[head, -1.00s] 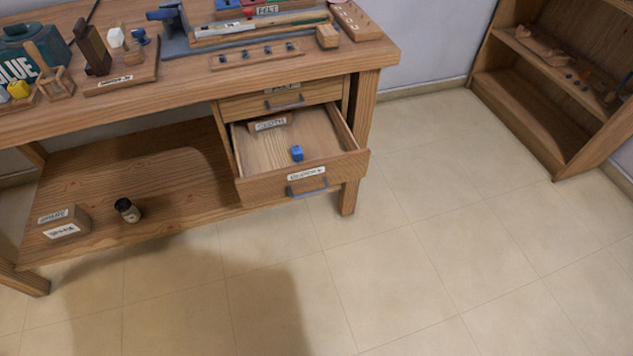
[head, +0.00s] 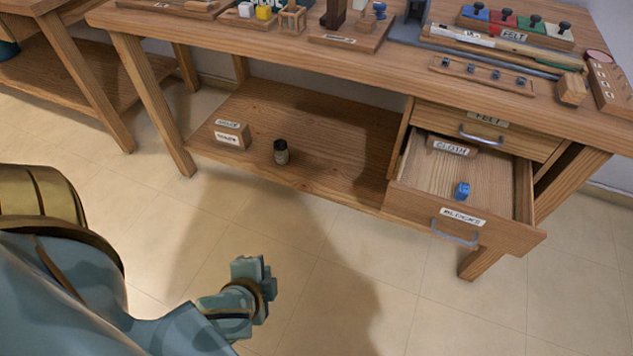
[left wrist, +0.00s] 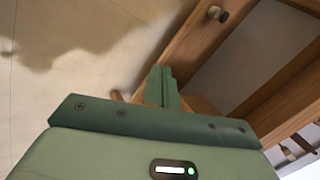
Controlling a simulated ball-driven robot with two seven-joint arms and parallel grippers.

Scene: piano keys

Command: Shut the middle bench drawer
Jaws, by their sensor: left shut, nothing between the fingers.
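The open bench drawer (head: 465,211) is pulled out below the shut drawer labelled FELT (head: 488,130) in the head view. Its front carries a BLOCKS label and a grey bar handle (head: 455,234). My right gripper is not in view.
The bench top (head: 345,58) holds tools, felt blocks and racks. A dark jar (head: 281,152) and a labelled wooden block (head: 232,134) stand on the lower shelf. Another bench stands at the far left. The floor (head: 430,310) before the drawer is clear.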

